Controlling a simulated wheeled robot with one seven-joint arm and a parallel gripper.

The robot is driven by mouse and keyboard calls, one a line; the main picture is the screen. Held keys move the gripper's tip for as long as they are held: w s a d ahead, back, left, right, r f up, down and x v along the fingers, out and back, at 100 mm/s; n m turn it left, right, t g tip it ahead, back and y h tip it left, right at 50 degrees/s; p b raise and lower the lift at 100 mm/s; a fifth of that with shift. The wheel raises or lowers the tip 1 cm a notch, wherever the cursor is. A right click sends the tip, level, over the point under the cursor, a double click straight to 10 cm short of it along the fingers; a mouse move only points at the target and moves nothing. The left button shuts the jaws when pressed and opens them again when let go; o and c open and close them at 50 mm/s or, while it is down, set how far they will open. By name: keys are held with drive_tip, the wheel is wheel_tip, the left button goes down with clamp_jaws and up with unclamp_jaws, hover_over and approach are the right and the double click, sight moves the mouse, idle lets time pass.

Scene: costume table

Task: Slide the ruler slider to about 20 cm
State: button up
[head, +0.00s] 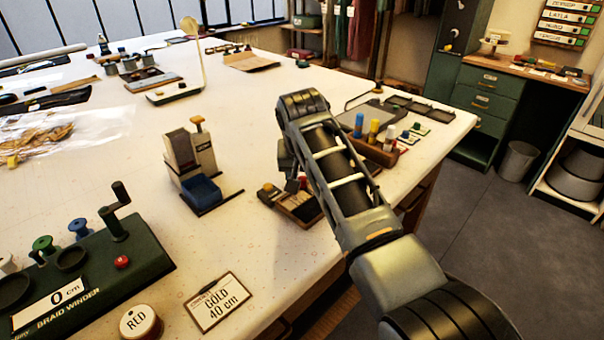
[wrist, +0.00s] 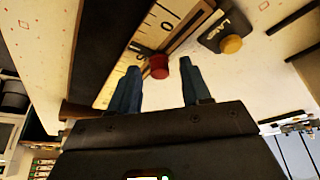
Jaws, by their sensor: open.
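The wooden ruler (wrist: 183,12) shows in the wrist view with printed marks and a 0 near its end. A red slider knob (wrist: 159,67) sits at the ruler, in the gap between my fingertips. My gripper (wrist: 160,72) is open, with one blue finger on each side of the knob; I cannot tell whether either touches it. In the head view my gripper (head: 291,183) is over the right part of the table, beside a small wooden-edged fixture (head: 297,210) with a red knob (head: 303,182). My arm hides much of it. The slider's reading is not legible.
A labelled dark switch plate with a yellow knob (wrist: 231,44) lies close to the ruler. In the head view, a dispenser with a blue bin (head: 201,188) stands to the left, and a wooden block with coloured pegs (head: 372,140) to the right. The green braid winder (head: 90,270) is at front left.

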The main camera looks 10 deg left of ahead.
drive_tip(key=shift+c, duration=0.3)
clamp_jaws()
idle(0.4)
